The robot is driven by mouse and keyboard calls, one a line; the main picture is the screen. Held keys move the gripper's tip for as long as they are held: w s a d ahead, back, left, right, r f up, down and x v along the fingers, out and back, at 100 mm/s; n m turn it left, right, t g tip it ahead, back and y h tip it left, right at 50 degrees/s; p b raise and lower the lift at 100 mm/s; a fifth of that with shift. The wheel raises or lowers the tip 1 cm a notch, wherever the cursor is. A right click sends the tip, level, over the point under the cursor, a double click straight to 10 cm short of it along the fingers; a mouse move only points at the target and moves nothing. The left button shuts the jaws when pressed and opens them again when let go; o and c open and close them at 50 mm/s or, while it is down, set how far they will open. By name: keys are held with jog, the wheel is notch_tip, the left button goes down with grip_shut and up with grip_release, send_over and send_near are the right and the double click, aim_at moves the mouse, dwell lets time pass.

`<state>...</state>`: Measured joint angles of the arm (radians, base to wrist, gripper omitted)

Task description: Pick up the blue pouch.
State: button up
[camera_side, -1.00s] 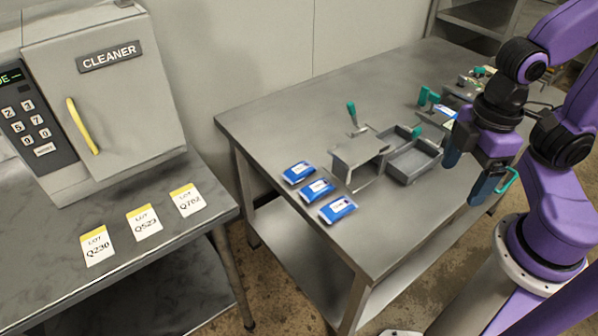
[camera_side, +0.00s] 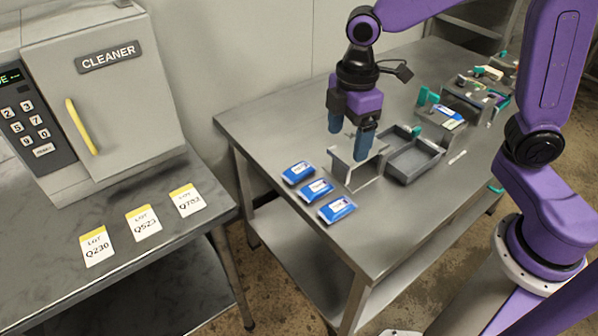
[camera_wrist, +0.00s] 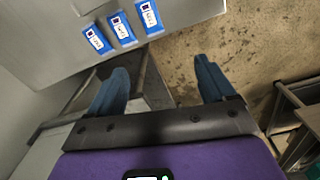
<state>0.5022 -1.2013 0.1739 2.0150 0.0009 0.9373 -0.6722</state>
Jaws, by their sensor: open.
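Three blue pouches with white labels lie in a row on the near left part of the steel table: a back one (camera_side: 298,173), a middle one (camera_side: 317,190) and a front one (camera_side: 337,209). They also show at the upper left of the wrist view, at its left end (camera_wrist: 96,40), in the middle (camera_wrist: 121,28) and at its right end (camera_wrist: 149,17). I cannot tell which single pouch is meant. My gripper (camera_side: 350,138) is open and points down above the table, behind and above the pouches. In the wrist view my gripper (camera_wrist: 162,68) has nothing between its fingers.
A grey open-ended box (camera_side: 354,168) and a grey tray (camera_side: 414,162) stand right of the pouches. Further fixtures with teal handles (camera_side: 440,112) are at the table's right. A cleaner cabinet (camera_side: 105,95) and lot cards (camera_side: 144,223) are on the left bench.

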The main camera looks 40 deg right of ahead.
jog(key=w+f+n, duration=0.1)
jog(key=w+f, duration=0.1)
jog(key=w, duration=0.7)
jog(key=n, duration=0.2)
send_over(299, 169)
notch_tip(299, 169, down, 4)
notch_tip(299, 169, down, 18)
jog(key=shift+r, duration=0.2)
jog(key=c, duration=1.1)
